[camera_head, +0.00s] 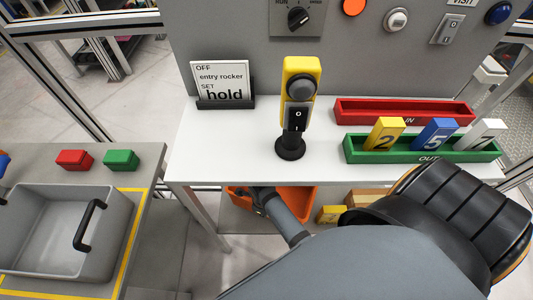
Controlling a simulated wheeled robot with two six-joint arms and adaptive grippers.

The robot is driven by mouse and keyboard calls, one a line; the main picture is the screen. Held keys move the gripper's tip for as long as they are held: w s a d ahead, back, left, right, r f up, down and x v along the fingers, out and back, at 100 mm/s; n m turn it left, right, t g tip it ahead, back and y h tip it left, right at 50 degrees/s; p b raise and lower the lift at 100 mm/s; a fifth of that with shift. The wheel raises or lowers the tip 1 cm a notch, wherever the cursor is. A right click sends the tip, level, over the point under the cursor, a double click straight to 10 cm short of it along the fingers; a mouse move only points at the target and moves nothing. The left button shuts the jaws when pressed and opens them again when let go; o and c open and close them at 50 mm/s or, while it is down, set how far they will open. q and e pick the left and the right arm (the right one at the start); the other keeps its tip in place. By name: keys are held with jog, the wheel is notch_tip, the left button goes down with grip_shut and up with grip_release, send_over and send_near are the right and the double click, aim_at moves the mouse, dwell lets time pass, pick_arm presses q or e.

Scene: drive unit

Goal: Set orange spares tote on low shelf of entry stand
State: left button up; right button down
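The orange tote (300,205) shows below the front edge of the white-topped entry stand (225,155). The tabletop hides its far part, and one of my arms covers part of its front. Whether it rests on the low shelf or hangs in a grip is not clear. My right arm comes in from the lower right, and its gripper (262,200) is at the tote, by its left part. The fingers are small, dark and partly hidden, so their opening cannot be told. My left gripper is not in view.
A yellow switch post (301,80), a sign (222,82), a red tray (400,112) and a green tray (420,150) with numbered tags stand on top. A yellow block (330,214) lies below, right of the tote. A grey bin (45,232) stands on the left table.

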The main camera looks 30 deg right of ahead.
jog(key=shift+w+f, duration=0.15)
jog(key=shift+f, duration=0.4)
jog(key=shift+f+b, duration=0.5)
jog(key=shift+f, duration=1.2)
jog(key=shift+f, duration=0.1)
jog(key=c, duration=1.5)
grip_release()
jog(key=r, duration=0.2)
jog(key=r+p, duration=0.1)
jog(key=r, duration=0.2)
jog(key=r+p, duration=0.1)
jog(key=r, duration=0.1)
jog(key=shift+s+a+r, duration=0.2)
jog(key=shift+s+r, duration=0.05)
jog(key=shift+r, duration=0.05)
